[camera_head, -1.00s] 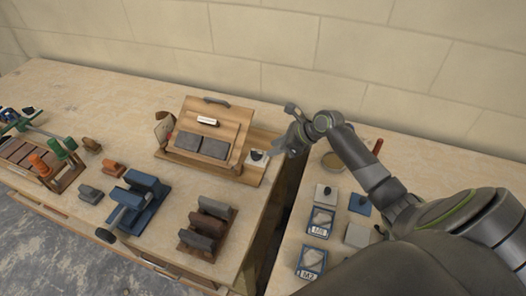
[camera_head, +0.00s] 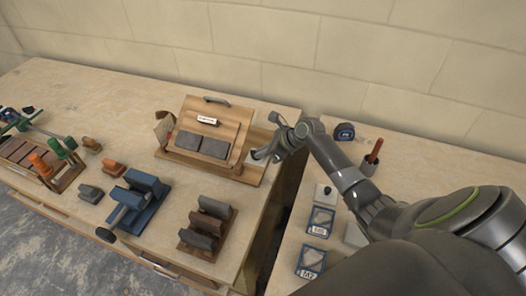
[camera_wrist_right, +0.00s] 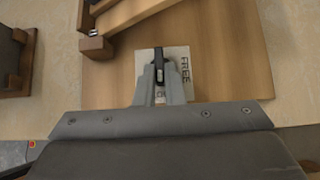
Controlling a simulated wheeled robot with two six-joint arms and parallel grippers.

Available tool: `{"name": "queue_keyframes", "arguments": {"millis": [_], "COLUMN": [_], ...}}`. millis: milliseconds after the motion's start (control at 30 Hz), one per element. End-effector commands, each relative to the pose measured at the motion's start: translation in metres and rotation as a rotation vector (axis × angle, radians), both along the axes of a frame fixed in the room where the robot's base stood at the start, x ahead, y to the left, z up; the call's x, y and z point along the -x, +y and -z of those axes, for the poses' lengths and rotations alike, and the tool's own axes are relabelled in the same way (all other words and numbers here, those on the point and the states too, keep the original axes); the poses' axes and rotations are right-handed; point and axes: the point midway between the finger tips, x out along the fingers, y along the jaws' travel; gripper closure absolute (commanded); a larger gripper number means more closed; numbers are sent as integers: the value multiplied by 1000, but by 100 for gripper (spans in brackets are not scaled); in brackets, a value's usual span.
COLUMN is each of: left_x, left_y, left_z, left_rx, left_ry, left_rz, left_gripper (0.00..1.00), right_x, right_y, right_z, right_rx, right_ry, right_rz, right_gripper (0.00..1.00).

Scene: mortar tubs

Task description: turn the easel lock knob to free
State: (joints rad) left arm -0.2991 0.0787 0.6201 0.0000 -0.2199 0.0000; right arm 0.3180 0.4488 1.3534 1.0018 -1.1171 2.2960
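The easel (camera_head: 222,121) is a slanted wooden board with two grey blocks on it, standing on the left table. In the right wrist view, the lock knob (camera_wrist_right: 158,60) is a black bar on a pale plate (camera_wrist_right: 178,60). The bar lies along the picture's up-down direction. The word FREE is to its right, and part of another word shows below it. My right gripper (camera_head: 257,158) is down at the plate beside the easel. Its two narrow fingers (camera_wrist_right: 159,78) stand close on either side of the knob; whether they press on it is unclear. My left gripper is out of view.
A blue clamp-like stand (camera_head: 137,200) and a rack of dark blocks (camera_head: 207,227) stand in front of the easel. Framed samples (camera_head: 321,221), a blue tape measure (camera_head: 345,131) and a cup with a red stick (camera_head: 371,160) are on the right table. A gap separates the tables.

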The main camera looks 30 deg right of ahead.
Motion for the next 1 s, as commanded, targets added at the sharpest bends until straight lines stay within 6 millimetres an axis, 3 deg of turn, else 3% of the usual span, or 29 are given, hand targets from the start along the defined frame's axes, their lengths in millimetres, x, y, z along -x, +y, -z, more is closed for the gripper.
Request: {"name": "queue_keyframes", "arguments": {"millis": [467,767,1000], "left_x": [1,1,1], "left_y": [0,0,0], "left_z": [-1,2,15], "left_rx": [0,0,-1], "left_ry": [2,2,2], "left_rz": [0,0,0], "left_gripper": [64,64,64], "right_x": [-1,-6,-11], "right_y": [-1,-5,-7], "right_z": [0,0,2], "right_rx": [-1,-3,-3], "right_ry": [2,3,1], "right_rz": [-59,-271,-498], "right_gripper": [100,100,100]}}
